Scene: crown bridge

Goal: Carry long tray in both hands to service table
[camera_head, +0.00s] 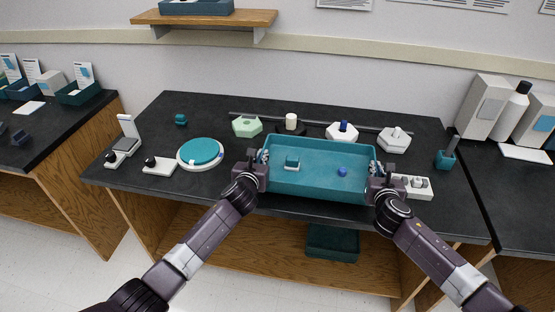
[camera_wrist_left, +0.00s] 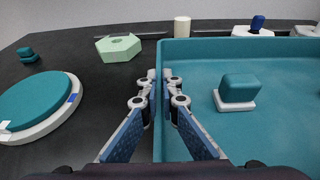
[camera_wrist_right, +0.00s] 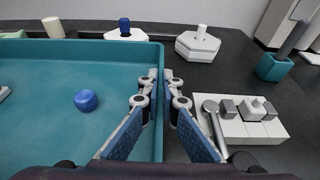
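The long teal tray (camera_head: 320,187) is at the front of the dark table, its length running left to right. It holds a teal block on a white base (camera_head: 292,162) and a small blue piece (camera_head: 342,171). My left gripper (camera_head: 262,160) is at its left end, with fingers closed on both sides of the end wall, as the left wrist view (camera_wrist_left: 160,82) shows. My right gripper (camera_head: 377,170) pinches the right end wall the same way in the right wrist view (camera_wrist_right: 160,82). I cannot tell whether the tray rests on the table or is slightly raised. Which surface is the service table is unclear.
A green hexagonal piece (camera_head: 247,126) and white hexagonal stands (camera_head: 342,132) sit behind the tray. A round teal-topped disc (camera_head: 201,152) lies left, a white block holder (camera_head: 412,187) right. Other counters stand left (camera_head: 60,122) and right (camera_head: 505,185). A dark teal bin (camera_head: 332,243) is below.

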